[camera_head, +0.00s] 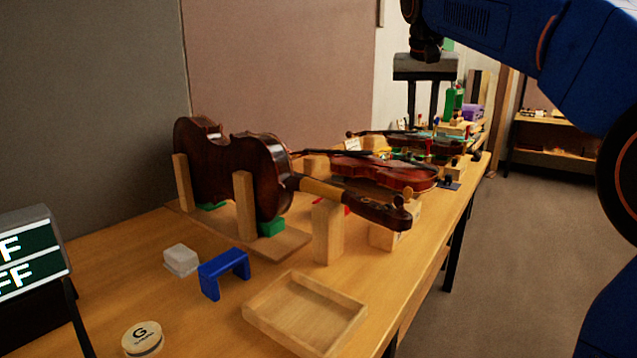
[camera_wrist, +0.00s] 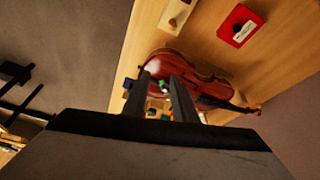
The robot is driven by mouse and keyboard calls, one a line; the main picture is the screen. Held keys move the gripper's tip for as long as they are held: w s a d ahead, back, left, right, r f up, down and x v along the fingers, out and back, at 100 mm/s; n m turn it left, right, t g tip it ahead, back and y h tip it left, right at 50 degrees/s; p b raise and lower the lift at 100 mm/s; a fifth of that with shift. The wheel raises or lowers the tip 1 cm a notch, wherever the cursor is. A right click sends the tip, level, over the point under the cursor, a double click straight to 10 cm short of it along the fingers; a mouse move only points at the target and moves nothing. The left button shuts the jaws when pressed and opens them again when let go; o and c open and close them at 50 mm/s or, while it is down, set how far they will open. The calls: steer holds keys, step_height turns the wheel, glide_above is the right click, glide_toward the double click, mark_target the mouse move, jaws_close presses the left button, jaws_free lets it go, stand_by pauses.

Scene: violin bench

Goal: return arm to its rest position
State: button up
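My gripper (camera_head: 423,115) hangs fingers-down in the air over the far part of the bench, at the upper right of the head view. Its two dark fingers are apart, with no object seen held between them. The wrist view also shows the gripper (camera_wrist: 160,85) with a gap between its fingers. Through and around that gap a red-brown violin (camera_wrist: 205,80) lies below on the bench. The blue arm is mine and reaches in from the upper right of the head view.
A violin (camera_head: 255,165) stands in a wooden cradle (camera_head: 285,243) on the bench. Other violins (camera_head: 375,170) lie behind. A shallow wooden tray (camera_head: 305,312), blue bridge-shaped block (camera_head: 224,266) and round tin (camera_head: 143,338) sit in front. Open floor (camera_head: 520,250) lies right of the bench.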

steer(key=s+d+f+n+y, duration=0.1)
steer(key=s+d+f+n, duration=0.1)
steer(key=s+f, duration=1.6)
steer(key=s+d+f+n, duration=0.2)
steer(key=s+f, duration=1.6)
steer(key=f, duration=0.1)
steer(key=shift+s+d+t+y, duration=0.25)
steer(key=shift+d+t+y, duration=0.1)
steer(key=shift+t+y, duration=0.05)
